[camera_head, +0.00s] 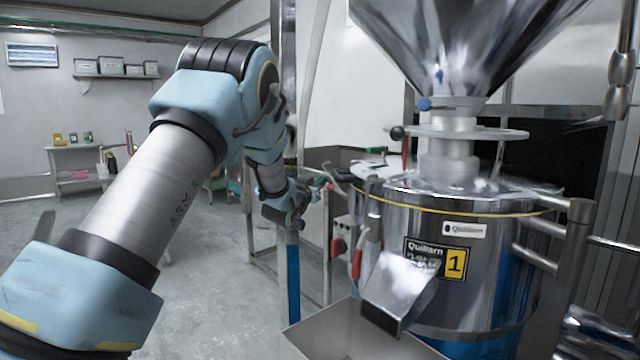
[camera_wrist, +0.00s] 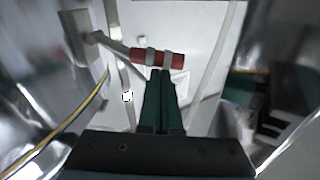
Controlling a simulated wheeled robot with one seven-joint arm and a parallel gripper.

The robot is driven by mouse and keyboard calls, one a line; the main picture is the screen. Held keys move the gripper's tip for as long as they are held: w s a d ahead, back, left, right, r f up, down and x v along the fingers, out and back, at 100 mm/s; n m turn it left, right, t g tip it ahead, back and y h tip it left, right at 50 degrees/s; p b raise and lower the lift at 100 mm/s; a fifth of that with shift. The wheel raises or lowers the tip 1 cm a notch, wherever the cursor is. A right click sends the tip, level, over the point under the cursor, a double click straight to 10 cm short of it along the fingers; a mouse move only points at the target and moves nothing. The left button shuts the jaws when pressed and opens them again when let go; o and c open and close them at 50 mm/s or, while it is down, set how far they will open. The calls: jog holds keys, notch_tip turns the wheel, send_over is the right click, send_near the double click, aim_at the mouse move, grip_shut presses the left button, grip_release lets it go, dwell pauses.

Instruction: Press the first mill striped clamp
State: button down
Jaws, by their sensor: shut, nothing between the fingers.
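The first mill (camera_head: 470,235) is a shiny steel drum with a yellow "1" label, at the right in the head view. The striped clamp shows in the wrist view as a red handle with pale bands (camera_wrist: 150,55), on a metal arm from a bracket at the upper left. In the head view a small red part (camera_head: 330,186) by the mill's left rim looks like this clamp. My gripper (camera_wrist: 161,72) has dark green fingers, shut and empty. Their tips are just below the handle in the wrist view; I cannot tell whether they touch. In the head view my gripper (camera_head: 318,181) is small, left of the rim.
A steel hopper (camera_head: 465,40) stands over the mill. A spout (camera_head: 400,285) slopes out above a metal tray (camera_head: 350,335). Another red handle (camera_head: 357,263) hangs on the mill's front left. A post (camera_head: 292,285) stands below my gripper. Open floor lies at the left.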

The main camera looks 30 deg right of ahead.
jog(key=shift+w+a+f+n+b, duration=0.1)
jog(key=shift+a+f+n+b, duration=0.05)
jog(key=shift+f+n+b, duration=0.2)
notch_tip(320, 180, down, 8)
jog(key=n+b, duration=1)
jog(key=n, duration=0.1)
jog(key=shift+f+y, duration=0.25)
jog(key=shift+y, duration=0.05)
dwell(0.4)
jog(key=v, duration=1)
jog(key=shift+s+a+b, duration=0.15)
jog(key=shift+s+b, duration=0.25)
jog(key=shift+b, duration=0.05)
jog(key=shift+f, duration=0.15)
